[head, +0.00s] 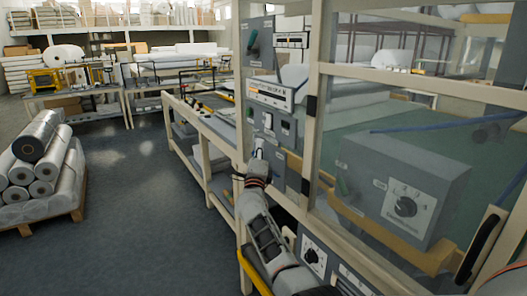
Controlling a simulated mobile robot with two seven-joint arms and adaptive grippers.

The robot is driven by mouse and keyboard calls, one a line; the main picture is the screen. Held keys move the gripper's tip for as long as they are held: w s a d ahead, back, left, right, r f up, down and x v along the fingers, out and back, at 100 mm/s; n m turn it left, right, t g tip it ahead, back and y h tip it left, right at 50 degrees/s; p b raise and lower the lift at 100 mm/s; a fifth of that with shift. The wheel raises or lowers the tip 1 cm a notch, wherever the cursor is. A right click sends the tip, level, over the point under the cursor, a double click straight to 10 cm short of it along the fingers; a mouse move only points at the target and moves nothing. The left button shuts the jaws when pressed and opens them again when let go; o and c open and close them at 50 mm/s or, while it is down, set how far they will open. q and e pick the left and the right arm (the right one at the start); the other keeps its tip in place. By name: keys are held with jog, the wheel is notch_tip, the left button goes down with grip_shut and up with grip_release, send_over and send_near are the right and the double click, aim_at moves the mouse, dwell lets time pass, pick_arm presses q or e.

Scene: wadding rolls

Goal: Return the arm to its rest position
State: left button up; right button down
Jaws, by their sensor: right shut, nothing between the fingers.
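My right arm (265,235) reaches up from the bottom of the head view, near the middle. Its gripper (259,147) is small in the picture, shut and empty, in front of the grey control panel (282,170). I cannot tell whether the fingertips touch the panel. The panel carries switches and a labelled box (270,95). My left gripper is not in view.
Clear panels in a cream frame (317,110) stand close on the right, with a grey dial box (400,190) and a black handle (482,243). White rolls (40,160) lie on a pallet (45,215) at left. The grey floor (130,220) between is clear.

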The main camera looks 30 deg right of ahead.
jog(key=s+a+f+n+g+y, duration=0.1)
jog(key=s+a+f+n+y, duration=0.3)
jog(key=s+f+n, duration=0.5)
jog(key=s+a+f+n+y, duration=0.4)
jog(key=s+f+n, duration=0.15)
jog(key=f, duration=0.65)
jog(key=s+a+f+n+g+y, duration=0.1)
jog(key=s+a+f+n+y, duration=0.3)
jog(key=s+f+n, duration=0.55)
jog(key=s+a+f+n+g, duration=0.2)
jog(key=s+f, duration=0.3)
jog(key=s, duration=0.4)
jog(key=s+a+f+n+g+y, duration=0.1)
jog(key=s+a+f+n+g, duration=0.1)
jog(key=s+f, duration=0.3)
jog(key=s+a+f+n+g, duration=0.2)
jog(key=s+f, duration=0.3)
jog(key=s, duration=0.8)
jog(key=shift+n+y, duration=0.4)
jog(key=shift+n, duration=0.2)
